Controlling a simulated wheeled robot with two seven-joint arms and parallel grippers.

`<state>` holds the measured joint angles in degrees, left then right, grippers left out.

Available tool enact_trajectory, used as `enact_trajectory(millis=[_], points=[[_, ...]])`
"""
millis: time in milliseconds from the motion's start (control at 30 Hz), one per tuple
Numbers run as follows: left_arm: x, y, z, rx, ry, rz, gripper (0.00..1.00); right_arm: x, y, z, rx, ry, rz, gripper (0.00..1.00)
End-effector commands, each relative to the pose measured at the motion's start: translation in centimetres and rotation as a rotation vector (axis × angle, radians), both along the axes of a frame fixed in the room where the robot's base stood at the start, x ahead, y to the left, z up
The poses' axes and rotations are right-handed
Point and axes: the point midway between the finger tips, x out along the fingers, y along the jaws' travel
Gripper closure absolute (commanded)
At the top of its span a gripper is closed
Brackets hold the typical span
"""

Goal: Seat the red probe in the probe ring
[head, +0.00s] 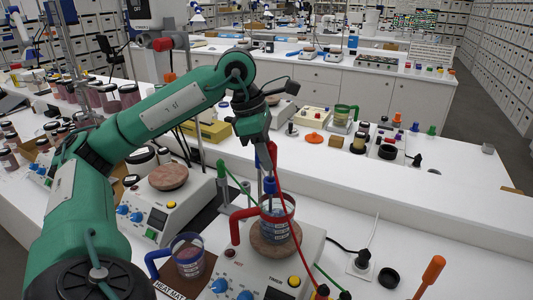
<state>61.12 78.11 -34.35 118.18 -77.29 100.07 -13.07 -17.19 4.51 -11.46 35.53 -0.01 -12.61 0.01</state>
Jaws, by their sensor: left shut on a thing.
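My left gripper (266,142) reaches in over the hotplate, pointing down, and is shut on the red probe (273,154). The probe hangs just above a small blue ring-like piece (269,185), which looks like the probe ring; the exact gap between them is hard to tell. A red cable (291,210) runs from the probe down past the beaker. The beaker (278,225) has a red handle, holds blue contents and stands on the round brown plate of a hotplate (262,272). My right gripper is not in view.
A green probe-like piece (221,169) with a green cable stands left of the beaker. Another hotplate (150,215) and a blue-handled beaker (189,258) are at left. An orange-handled tool (430,272) is at front right.

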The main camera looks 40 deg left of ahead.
Motion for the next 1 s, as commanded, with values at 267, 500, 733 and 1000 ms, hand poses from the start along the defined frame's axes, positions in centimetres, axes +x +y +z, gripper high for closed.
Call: enact_trajectory(millis=[267, 500, 733, 1000], points=[[0.0, 0.0, -0.8, 0.000, 0.000, 0.000, 1.00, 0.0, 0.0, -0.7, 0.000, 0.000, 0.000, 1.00], [0.0, 0.0, -1.4, 0.000, 0.000, 0.000, 1.00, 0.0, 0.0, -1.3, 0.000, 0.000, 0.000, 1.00], [0.0, 0.0, -2.0, 0.000, 0.000, 0.000, 1.00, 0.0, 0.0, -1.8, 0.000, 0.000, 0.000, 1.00], [0.0, 0.0, -2.7, 0.000, 0.000, 0.000, 1.00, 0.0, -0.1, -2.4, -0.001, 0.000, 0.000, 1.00]])
